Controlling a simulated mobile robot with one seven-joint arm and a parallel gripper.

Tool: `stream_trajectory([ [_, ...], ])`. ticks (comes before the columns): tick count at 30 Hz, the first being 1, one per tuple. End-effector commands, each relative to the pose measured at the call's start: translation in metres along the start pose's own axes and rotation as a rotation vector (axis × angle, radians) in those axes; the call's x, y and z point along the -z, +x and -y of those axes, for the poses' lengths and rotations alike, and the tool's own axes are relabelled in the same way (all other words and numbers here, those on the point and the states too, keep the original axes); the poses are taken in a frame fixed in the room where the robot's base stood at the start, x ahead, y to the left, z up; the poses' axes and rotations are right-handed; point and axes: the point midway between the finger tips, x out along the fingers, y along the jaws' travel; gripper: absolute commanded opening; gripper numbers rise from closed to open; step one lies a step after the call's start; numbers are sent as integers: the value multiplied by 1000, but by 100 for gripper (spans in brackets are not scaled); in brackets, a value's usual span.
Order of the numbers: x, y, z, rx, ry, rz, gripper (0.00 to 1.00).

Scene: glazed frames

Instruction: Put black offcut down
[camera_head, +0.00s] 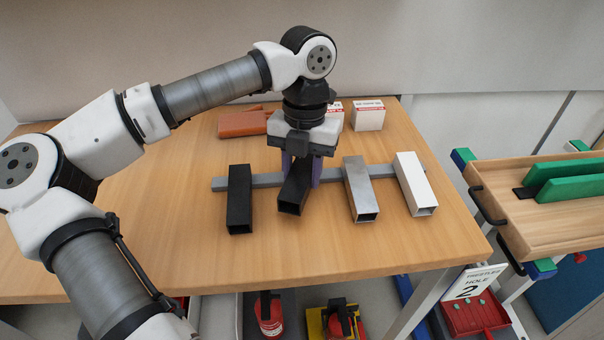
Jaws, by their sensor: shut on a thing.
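My gripper (301,172) points down over the wooden table (300,253), its purple fingers shut on a black offcut (293,196), a short square tube with its open end facing the front. The far part of this offcut is hidden by the gripper. A second black tube (239,200) lies across the bar to the left. A silver tube (360,188) and a white tube (415,183) lie to the right.
Behind my gripper are a brown-orange object (240,124) and a white box (368,115). A wooden-topped trolley (550,225) with green pieces (570,189) stands to the right. The table front is clear. Red and yellow items are below the table.

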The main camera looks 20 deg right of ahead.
Motion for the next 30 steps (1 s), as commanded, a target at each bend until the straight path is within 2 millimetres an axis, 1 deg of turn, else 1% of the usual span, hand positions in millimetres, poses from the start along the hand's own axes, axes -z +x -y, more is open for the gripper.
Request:
stream_trajectory([
  [1, 0, 7, 0, 3, 1, -1, 1],
  [3, -1, 12, 0, 1, 1, 0, 1],
  [10, -2, 13, 0, 0, 0, 1, 1],
  [22, -3, 25, 0, 1, 0, 1, 1],
  [23, -3, 24, 0, 1, 0, 0, 40],
  [27, -3, 24, 0, 1, 0, 0, 58],
  [30, -3, 23, 0, 1, 0, 0, 58],
])
